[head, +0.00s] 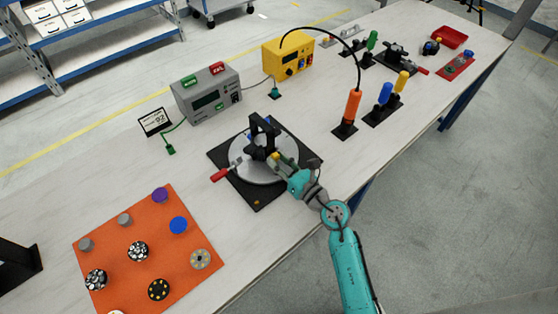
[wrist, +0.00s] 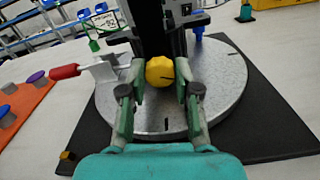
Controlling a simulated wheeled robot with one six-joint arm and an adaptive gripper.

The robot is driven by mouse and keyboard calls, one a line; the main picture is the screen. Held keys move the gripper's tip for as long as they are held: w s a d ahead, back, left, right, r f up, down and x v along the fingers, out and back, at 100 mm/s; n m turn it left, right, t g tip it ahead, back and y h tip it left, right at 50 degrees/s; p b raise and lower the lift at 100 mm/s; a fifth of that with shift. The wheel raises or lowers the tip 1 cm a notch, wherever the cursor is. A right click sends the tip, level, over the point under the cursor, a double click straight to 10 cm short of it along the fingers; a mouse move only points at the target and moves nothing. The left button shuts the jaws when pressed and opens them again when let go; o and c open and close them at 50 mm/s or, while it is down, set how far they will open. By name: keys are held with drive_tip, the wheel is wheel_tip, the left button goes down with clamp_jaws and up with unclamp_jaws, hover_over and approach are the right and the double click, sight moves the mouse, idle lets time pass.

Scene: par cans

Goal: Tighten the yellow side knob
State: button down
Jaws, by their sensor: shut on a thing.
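The yellow side knob (wrist: 159,72) sits on the near side of a black upright bracket (wrist: 153,25) in the wrist view. A short dark line marks its face. My gripper (wrist: 160,82) has one finger on each side of the knob and is shut on it. In the head view my gripper (head: 283,165) reaches the fixture from the lower right, and the yellow knob (head: 275,157) shows at its tips. The bracket stands on a round grey turntable (wrist: 222,90) on a black base plate (wrist: 262,125).
A red-handled clamp (head: 220,174) sticks out at the turntable's left. A blue knob (wrist: 198,22) is behind the bracket. An orange mat (head: 125,225) with several round parts lies left. Grey (head: 207,97) and yellow (head: 288,58) boxes stand behind. Tool holders (head: 346,128) are to the right.

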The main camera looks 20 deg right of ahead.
drive_tip(key=shift+m, duration=1.9)
drive_tip(key=c, duration=0.8)
unclamp_jaws()
drive_tip(key=shift+v, duration=3.75)
drive_tip(key=shift+d, duration=0.1)
